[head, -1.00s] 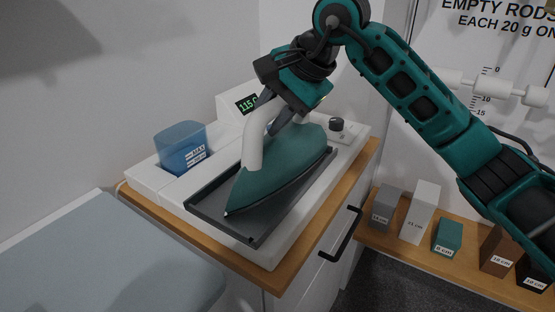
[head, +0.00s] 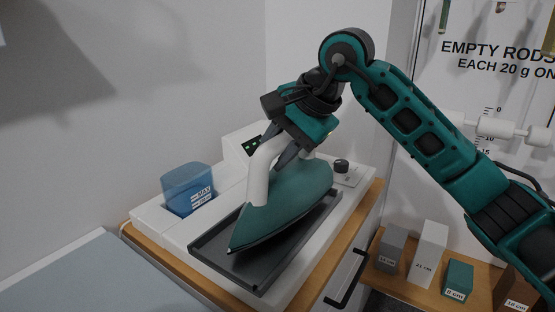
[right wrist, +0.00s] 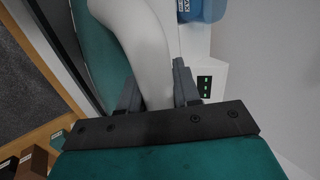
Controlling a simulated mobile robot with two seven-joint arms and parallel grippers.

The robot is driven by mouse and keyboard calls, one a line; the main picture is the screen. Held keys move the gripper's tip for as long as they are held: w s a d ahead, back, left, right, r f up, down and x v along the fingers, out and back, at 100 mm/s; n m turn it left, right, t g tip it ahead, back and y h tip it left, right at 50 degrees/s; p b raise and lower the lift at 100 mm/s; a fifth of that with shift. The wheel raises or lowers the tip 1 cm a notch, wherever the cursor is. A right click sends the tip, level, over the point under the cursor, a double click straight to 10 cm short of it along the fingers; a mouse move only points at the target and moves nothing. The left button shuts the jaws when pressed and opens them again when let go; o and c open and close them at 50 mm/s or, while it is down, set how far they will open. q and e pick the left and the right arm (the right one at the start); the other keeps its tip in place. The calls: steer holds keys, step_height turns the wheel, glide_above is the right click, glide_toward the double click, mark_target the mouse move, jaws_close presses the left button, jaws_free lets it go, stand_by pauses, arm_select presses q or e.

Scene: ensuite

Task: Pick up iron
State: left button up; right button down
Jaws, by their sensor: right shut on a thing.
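The iron (head: 290,196) has a teal body and a white handle, and it is tilted with its tip toward the lower left. It is over the dark tray (head: 262,277) of the white ironing station (head: 300,284); its front part appears raised above the tray, and contact at the rear is hard to judge. My right gripper (head: 282,158) comes in from above and is shut on the white handle. In the right wrist view, the handle (right wrist: 142,50) passes between the two fingers (right wrist: 158,90). My left gripper is not in view.
A blue water tank (head: 190,190) stands at the station's left, with a knob (head: 341,166) at its back right. A wooden shelf at right holds labelled blocks, including a white one (head: 428,250). A grey-blue board (head: 90,280) lies at lower left.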

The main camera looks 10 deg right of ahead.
arm_select(q)
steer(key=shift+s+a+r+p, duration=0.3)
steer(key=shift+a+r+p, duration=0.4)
steer(key=shift+p, duration=0.9)
arm_select(e)
step_height(320, 180, up, 19)
steer(key=shift+f, duration=0.15)
steer(key=c, duration=1.4)
jaws_free()
jaws_close()
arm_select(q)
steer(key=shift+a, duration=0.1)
arm_select(e)
steer(key=shift+s+a, duration=0.1)
